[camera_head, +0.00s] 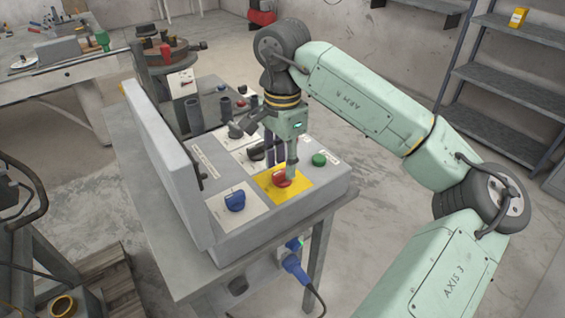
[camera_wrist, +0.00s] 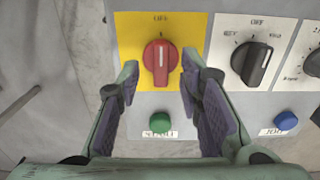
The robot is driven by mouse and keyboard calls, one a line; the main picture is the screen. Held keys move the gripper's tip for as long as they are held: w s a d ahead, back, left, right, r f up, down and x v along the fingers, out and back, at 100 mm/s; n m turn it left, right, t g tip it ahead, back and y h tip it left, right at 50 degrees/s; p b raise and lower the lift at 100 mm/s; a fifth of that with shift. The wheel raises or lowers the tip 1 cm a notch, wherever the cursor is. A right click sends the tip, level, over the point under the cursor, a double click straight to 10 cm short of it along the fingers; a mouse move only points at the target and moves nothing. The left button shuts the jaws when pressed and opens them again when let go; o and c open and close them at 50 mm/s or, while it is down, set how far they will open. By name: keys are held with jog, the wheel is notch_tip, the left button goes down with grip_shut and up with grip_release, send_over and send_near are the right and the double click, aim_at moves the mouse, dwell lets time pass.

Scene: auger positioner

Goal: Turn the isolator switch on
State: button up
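The isolator switch appears to be the red rotary knob (camera_wrist: 160,63) on a yellow plate (camera_wrist: 128,35). Its white pointer line stands upright in the wrist view, toward a small label too blurred to read for certain. The red knob (camera_head: 281,180) also shows in the head view, on the sloped panel. My gripper (camera_wrist: 161,80) is open, with one finger on each side of the knob in the wrist view. In the head view my gripper (camera_head: 281,160) points down just over the knob. Contact cannot be told.
A green button (camera_wrist: 160,122), a black selector (camera_wrist: 257,63) and a blue button (camera_wrist: 286,120) sit close by. In the head view, a blue knob (camera_head: 235,200) is left of the yellow plate, and the raised grey lid (camera_head: 165,165) stands along the panel's left side.

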jog(key=shift+f, duration=1)
grip_shut()
